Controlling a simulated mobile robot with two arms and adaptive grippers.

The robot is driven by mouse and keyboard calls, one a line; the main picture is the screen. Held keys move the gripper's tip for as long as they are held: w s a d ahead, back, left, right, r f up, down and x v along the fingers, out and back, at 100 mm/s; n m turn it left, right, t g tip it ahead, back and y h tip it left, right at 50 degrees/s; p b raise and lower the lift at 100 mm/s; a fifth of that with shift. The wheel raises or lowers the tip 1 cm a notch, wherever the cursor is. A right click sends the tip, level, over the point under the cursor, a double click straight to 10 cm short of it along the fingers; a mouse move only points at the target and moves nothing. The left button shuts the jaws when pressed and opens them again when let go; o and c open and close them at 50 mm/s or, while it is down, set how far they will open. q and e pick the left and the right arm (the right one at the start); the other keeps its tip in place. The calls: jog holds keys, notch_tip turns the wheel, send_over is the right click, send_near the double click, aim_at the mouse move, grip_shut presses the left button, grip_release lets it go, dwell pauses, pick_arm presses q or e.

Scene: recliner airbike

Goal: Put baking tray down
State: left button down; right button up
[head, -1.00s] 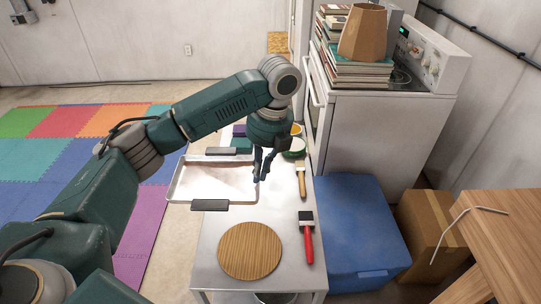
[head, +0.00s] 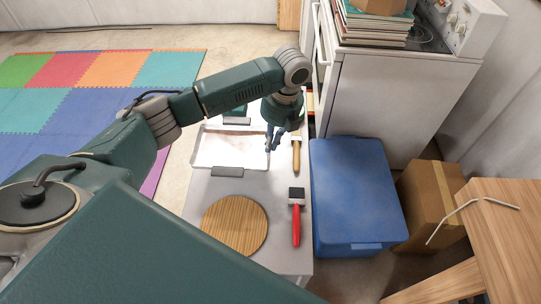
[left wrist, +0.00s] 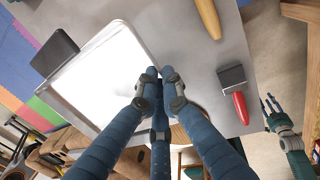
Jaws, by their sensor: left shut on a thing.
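The baking tray (head: 228,150) is a shallow, pale metal tray with dark grips at its near and far ends. It lies level at the far end of the metal table (head: 285,262), on or just above the top; I cannot tell which. My left gripper (head: 271,146) is shut on the tray's right rim. In the left wrist view the tray (left wrist: 105,75) shows bright white, with the gripper's fingertips (left wrist: 152,72) together at its edge. My right gripper (left wrist: 270,106) hangs off at the right of the left wrist view, fingers spread and empty, away from the tray.
A round wooden board (head: 235,225) lies nearer on the table. A red-handled brush (head: 296,222) and a wooden-handled brush (head: 296,155) lie along the right side. A blue bin (head: 357,190) stands right of the table, and a stove (head: 385,90) behind it.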

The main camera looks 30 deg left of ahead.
pick_arm(q)
notch_tip(320, 180, down, 3)
jog(key=shift+s+f, duration=0.1)
jog(key=shift+f, duration=0.5)
notch_tip(320, 180, down, 4)
jog(key=shift+r+p, duration=0.1)
jog(key=shift+p, duration=0.4)
jog(key=shift+f, duration=0.2)
jog(key=c, duration=1.9)
grip_release()
jog(key=shift+r, duration=0.1)
